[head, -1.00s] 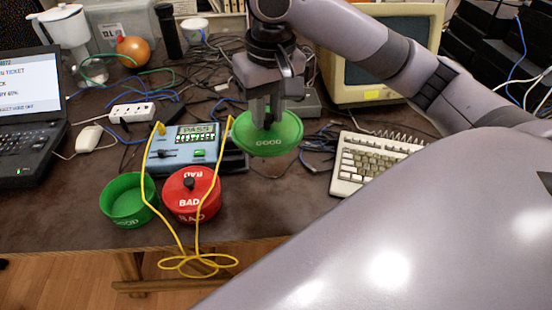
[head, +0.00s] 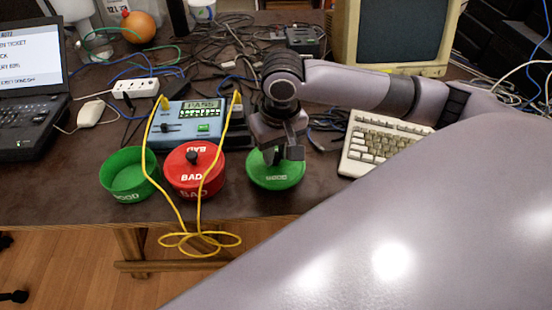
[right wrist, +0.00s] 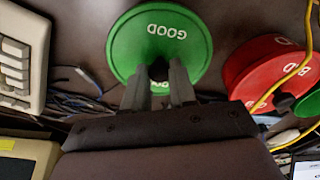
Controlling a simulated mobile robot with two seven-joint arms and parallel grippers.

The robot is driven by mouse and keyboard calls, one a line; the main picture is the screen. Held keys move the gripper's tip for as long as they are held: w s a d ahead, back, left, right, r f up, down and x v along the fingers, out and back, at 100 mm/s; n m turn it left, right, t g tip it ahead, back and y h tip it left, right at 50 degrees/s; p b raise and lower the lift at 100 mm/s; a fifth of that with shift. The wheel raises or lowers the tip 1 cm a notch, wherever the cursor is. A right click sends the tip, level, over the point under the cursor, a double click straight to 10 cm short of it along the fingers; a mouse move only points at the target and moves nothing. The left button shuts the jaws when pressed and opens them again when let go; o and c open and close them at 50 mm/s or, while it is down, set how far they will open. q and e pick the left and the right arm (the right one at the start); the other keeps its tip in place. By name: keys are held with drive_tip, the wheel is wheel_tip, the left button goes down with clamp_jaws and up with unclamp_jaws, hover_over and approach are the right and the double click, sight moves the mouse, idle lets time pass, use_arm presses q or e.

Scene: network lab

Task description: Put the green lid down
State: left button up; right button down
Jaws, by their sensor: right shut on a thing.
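The green lid (head: 277,180), marked GOOD, is low at the table to the right of the red pot. I cannot tell whether it touches the table. My right gripper (head: 282,154) is above it, shut on its dark knob. In the right wrist view the lid (right wrist: 184,32) shows beyond the fingers, and my right gripper (right wrist: 158,78) closes around the knob. The open green container (head: 128,178) stands at the left of the red pot, with no lid on it. My left gripper is not in view.
The red BAD pot (head: 194,172) with its lid stands between the green container and the green lid. A blue tester (head: 188,128) reading PASS stands behind, its yellow cable looping over the table's front edge. A keyboard (head: 385,148) lies at right.

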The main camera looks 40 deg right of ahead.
sight(276, 157)
wheel_tip(276, 157, down, 3)
drive_tip(key=shift+r, duration=0.2)
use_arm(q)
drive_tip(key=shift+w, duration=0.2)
use_arm(e)
drive_tip(key=shift+f, duration=0.1)
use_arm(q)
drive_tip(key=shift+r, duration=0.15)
use_arm(e)
drive_tip(key=shift+f, duration=0.1)
drive_tip(key=c, duration=0.9)
unclamp_jaws()
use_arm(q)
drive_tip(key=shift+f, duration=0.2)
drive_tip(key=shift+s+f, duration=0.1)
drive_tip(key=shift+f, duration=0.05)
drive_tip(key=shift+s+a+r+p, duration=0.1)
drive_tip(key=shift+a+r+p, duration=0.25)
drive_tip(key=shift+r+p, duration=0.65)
use_arm(e)
drive_tip(key=r, duration=0.4)
drive_tip(key=s+r, duration=0.1)
drive_tip(key=r, duration=0.7)
drive_tip(key=shift+s+a+r, duration=0.1)
drive_tip(key=shift+s, duration=0.1)
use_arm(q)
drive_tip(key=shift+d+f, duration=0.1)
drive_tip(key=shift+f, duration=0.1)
